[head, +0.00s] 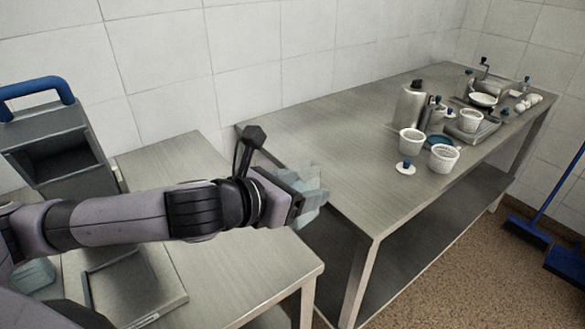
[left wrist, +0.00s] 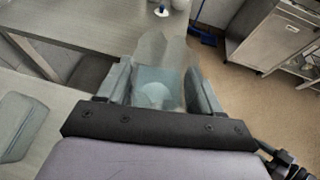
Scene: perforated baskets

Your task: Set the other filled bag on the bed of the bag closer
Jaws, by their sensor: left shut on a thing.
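My left gripper (head: 303,196) is shut on a pale, translucent filled bag (head: 313,183). The bag also shows between the two fingers in the left wrist view (left wrist: 158,92), with a rounded lump inside and its loose top spread out. The gripper holds it near the gap between the two tables. The bag closer (head: 52,150), a grey machine with a blue handle, stands at the left of the near table. Its flat bed (head: 150,285) is partly hidden by my arm. Another pale bluish bag (head: 35,274) shows at the lower left, partly hidden. My right gripper is not in view.
The near table (head: 265,262) has bare top right of the closer. The far table (head: 320,130) holds white perforated baskets (head: 443,158), a metal canister (head: 409,105) and several small items toward its far end. A blue broom (head: 535,225) stands right.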

